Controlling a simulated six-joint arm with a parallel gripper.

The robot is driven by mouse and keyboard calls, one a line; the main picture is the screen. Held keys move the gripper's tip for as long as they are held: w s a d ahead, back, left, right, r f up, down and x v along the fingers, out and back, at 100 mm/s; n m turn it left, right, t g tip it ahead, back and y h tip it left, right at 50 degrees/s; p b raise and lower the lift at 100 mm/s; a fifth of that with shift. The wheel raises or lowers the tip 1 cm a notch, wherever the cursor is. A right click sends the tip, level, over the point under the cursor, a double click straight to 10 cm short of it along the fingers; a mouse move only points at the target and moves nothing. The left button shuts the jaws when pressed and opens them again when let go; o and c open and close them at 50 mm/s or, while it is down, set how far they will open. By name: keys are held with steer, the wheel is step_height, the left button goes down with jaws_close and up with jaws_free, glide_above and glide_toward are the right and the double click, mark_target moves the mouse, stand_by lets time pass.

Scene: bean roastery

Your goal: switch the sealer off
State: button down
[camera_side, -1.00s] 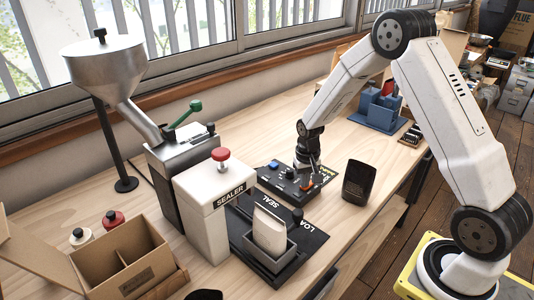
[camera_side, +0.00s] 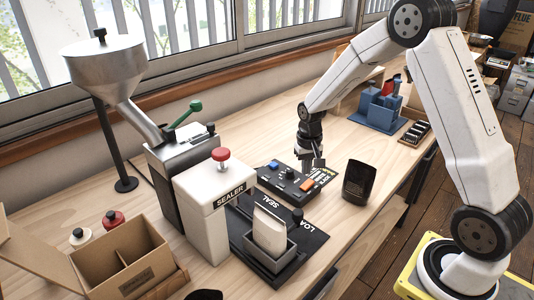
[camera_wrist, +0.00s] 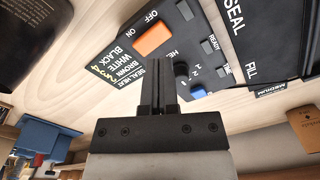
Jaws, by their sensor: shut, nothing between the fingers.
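The white sealer (camera_side: 208,205), with a red knob on top, stands left of a black control panel (camera_side: 270,181). The panel carries an orange rocker switch (camera_side: 306,185), a blue button (camera_side: 273,163) and a black knob. The blue button (camera_wrist: 198,92) shows there too. My gripper (camera_side: 307,171) is shut and empty, just above the panel near the switch. In the wrist view its fingertips (camera_wrist: 158,66) are beside the switch and apart from it.
A pouch stands in a grey holder (camera_side: 290,257) on the black plate in front of the sealer. A dark container (camera_side: 359,181) stands close right of the panel. An open cardboard box (camera_side: 150,262) is at front left, a blue rack (camera_side: 378,110) at back right.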

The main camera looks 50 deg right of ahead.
steer(key=shift+r, duration=1.1)
steer(key=shift+a, duration=0.1)
steer(key=shift+s+a+r, duration=0.15)
steer(key=s+a+r+n+t, duration=0.2)
steer(key=s+a+n, duration=0.4)
steer(key=s+a, duration=0.5)
steer(key=shift+s+a+r+t, duration=0.25)
steer(key=shift+s+r, duration=0.35)
steer(key=shift+s, duration=0.85)
